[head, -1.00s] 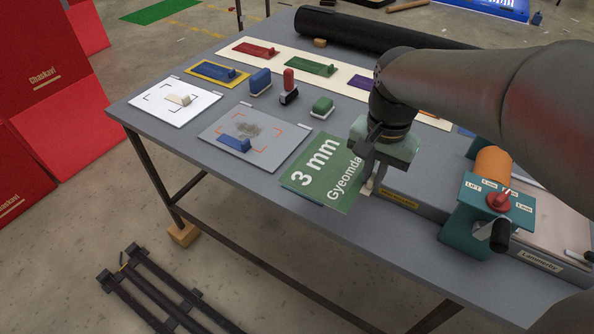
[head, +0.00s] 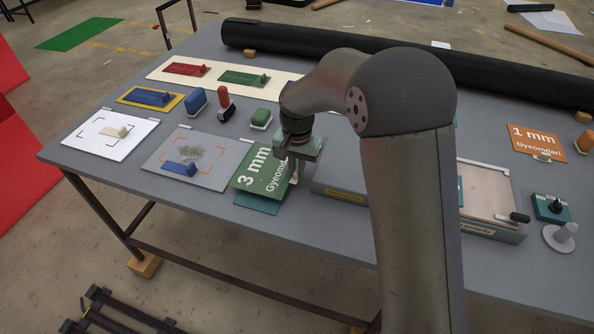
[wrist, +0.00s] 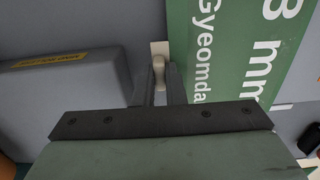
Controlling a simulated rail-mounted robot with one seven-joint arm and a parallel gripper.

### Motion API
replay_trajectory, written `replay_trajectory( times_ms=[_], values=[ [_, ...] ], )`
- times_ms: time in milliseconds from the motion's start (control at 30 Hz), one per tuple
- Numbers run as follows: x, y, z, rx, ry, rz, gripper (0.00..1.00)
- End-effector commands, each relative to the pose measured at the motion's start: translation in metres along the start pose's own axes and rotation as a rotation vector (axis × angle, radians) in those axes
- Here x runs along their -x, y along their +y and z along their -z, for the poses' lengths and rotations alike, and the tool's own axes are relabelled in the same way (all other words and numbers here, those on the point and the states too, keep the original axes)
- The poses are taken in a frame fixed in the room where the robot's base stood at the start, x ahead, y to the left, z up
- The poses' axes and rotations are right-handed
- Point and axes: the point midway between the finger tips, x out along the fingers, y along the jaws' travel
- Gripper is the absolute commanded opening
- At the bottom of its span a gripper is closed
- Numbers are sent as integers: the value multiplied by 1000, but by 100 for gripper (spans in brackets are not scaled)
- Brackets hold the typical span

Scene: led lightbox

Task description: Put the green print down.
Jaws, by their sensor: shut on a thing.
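The green print (head: 262,172) is a flat sheet with white "3 mm Gyeomdari" lettering, toward the front middle of the table. A teal flat piece (head: 257,203) shows below its front edge. My gripper (head: 293,174) is at the print's right edge. In the wrist view my gripper (wrist: 160,78) is shut on a small cream knob (wrist: 159,68) at the edge of the green print (wrist: 235,50), with a pale tab behind it. I cannot tell how far the print is above the table.
A grey board (head: 209,178) with a blue-handled block lies left of the print. A grey box with a yellow label (head: 345,194) stands close on the right. A green-topped block (head: 261,118) and a red-handled stamp (head: 224,100) stand behind. My arm hides part of the table.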

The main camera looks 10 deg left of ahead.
Motion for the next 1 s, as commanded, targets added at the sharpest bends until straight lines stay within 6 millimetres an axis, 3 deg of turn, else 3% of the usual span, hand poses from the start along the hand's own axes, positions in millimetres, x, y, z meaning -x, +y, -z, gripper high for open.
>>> replay_trajectory(
  times_ms=[133,500,600,1000],
  values=[
    [-20,1,-1,0,-2,-2,0],
    [-26,1,-1,0,-1,0,0],
    [-25,1,-1,0,-1,-1,32],
    [-17,0,0,0,1,1,32]
  ],
)
